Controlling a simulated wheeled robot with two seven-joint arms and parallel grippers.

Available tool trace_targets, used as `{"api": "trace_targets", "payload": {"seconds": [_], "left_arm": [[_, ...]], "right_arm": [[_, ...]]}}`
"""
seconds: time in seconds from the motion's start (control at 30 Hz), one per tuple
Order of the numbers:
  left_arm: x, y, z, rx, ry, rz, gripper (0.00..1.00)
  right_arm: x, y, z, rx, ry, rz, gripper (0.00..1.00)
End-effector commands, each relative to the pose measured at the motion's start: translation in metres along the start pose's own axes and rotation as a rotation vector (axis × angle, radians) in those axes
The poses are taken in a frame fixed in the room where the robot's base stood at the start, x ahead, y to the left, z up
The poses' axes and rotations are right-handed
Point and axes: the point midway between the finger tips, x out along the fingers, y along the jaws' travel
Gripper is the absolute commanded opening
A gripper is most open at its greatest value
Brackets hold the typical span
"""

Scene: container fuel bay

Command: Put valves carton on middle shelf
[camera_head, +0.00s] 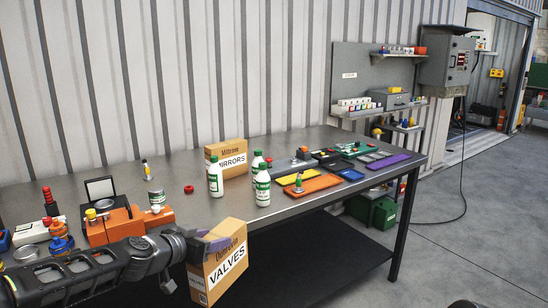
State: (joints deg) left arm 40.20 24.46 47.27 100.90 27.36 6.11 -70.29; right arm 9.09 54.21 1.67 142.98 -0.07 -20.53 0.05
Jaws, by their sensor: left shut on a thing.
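The valves carton (222,268), a tan box with a white VALVES label, is at the bottom centre, at the table's front edge. My left gripper (205,243) is shut on its upper left part and the carton is slightly tilted. Its lower end is close to the bottom of the picture, and I cannot tell if it touches anything. On the grey wall panel at the right are an upper shelf (403,55) and a shelf below it (362,113) with small boxes on it. A lower surface (408,128) stands under them. My right gripper is not in view.
The metal workbench (310,138) has a mirrors carton (233,163), white bottles (262,188), an orange tray (307,187) and an orange tool block (115,224). A green box (384,213) is on the floor. The floor right of the bench is clear except for a cable (463,190).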

Motion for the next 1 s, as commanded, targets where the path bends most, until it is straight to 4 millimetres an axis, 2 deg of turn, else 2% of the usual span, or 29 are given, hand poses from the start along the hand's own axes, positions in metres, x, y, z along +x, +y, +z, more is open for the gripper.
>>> {"api": "trace_targets", "payload": {"seconds": [0.17, 0.33, 0.5, 0.6, 0.8, 1.0], "left_arm": [[0.006, -0.001, 0.039, -0.044, 0.000, -0.114, 0.00], [0.003, 0.000, 0.075, -0.085, 0.004, -0.226, 0.00], [-0.013, 0.002, 0.118, -0.138, 0.003, -0.345, 0.00], [-0.026, 0.004, 0.135, -0.162, 0.005, -0.398, 0.00], [-0.042, 0.006, 0.150, -0.183, 0.007, -0.450, 0.00], [-0.044, 0.006, 0.152, -0.186, 0.008, -0.456, 0.00]], "right_arm": [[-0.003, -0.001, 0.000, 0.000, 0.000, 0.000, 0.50], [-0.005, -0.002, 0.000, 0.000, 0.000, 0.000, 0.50], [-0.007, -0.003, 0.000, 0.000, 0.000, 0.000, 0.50], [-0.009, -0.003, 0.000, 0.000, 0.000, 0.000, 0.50], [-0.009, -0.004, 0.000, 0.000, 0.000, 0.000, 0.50], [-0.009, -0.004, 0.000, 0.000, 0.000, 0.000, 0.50]]}}
